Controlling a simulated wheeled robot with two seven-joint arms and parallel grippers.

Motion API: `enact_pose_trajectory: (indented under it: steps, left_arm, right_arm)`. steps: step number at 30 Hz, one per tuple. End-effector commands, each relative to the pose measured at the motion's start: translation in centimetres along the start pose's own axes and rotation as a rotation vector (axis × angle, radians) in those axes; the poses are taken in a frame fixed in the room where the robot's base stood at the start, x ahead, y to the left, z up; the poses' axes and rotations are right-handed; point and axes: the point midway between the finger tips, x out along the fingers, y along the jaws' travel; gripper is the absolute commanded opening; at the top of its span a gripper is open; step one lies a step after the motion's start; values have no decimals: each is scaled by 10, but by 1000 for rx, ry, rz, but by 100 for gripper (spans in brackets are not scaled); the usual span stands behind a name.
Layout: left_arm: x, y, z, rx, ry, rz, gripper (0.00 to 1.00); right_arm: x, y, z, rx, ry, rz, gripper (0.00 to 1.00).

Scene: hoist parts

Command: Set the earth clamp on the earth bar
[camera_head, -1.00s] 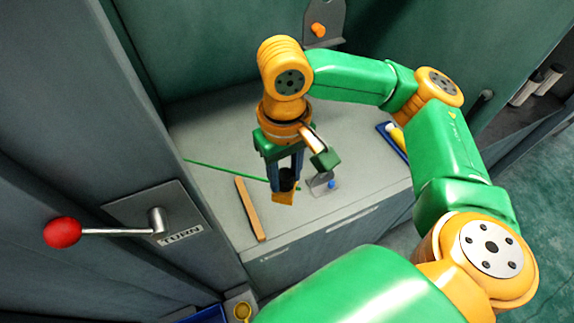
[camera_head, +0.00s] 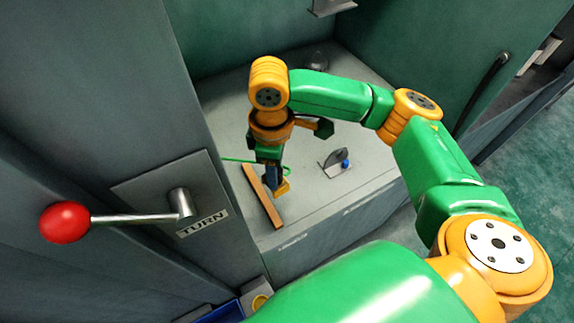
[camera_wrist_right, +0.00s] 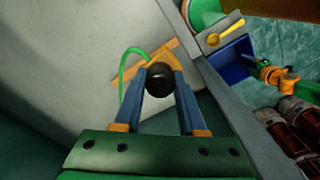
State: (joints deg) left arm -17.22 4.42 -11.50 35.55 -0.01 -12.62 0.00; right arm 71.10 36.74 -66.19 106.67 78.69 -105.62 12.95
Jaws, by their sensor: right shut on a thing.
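The earth bar (camera_head: 263,197) is a brown-orange strip lying on the grey bench top. My right gripper (camera_head: 273,182) points down beside its upper part and is shut on the earth clamp (camera_head: 283,187). The clamp has a yellow-orange jaw and a green cable (camera_head: 237,160) running left. In the right wrist view the clamp's black round end (camera_wrist_right: 160,79) sits between the blue fingers. Its orange jaw (camera_wrist_right: 160,59) overlaps the bar (camera_wrist_right: 122,85) there; I cannot tell whether they touch.
A small metal stand with a blue knob (camera_head: 345,164) stands on the bench to the right. A red-knobbed lever (camera_head: 65,222) on a TURN plate juts out at left. A blue tray (camera_head: 222,314) is at the bottom.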

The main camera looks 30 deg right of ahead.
Motion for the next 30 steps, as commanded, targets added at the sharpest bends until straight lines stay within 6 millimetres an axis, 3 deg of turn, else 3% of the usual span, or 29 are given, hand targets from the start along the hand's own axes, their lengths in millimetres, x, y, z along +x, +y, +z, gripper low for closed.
enact_pose_trajectory:
  steps: [9, 13, 18, 30]
  left_arm:
    - [-10, -1, 0, 0, -1, -1, 50]
    - [-12, -1, -1, 0, -1, -2, 50]
    - [-11, -1, -1, 0, -1, -2, 50]
    - [18, -2, 2, 0, 0, -3, 50]
  right_arm:
    - [60, 15, -30, -1038, -1, -3, 0]
    - [78, 18, -34, -1322, -1, -1, 0]
    - [87, 19, -35, -1471, -1, 2, 0]
    - [110, 20, -35, -1479, -3, 4, 0]
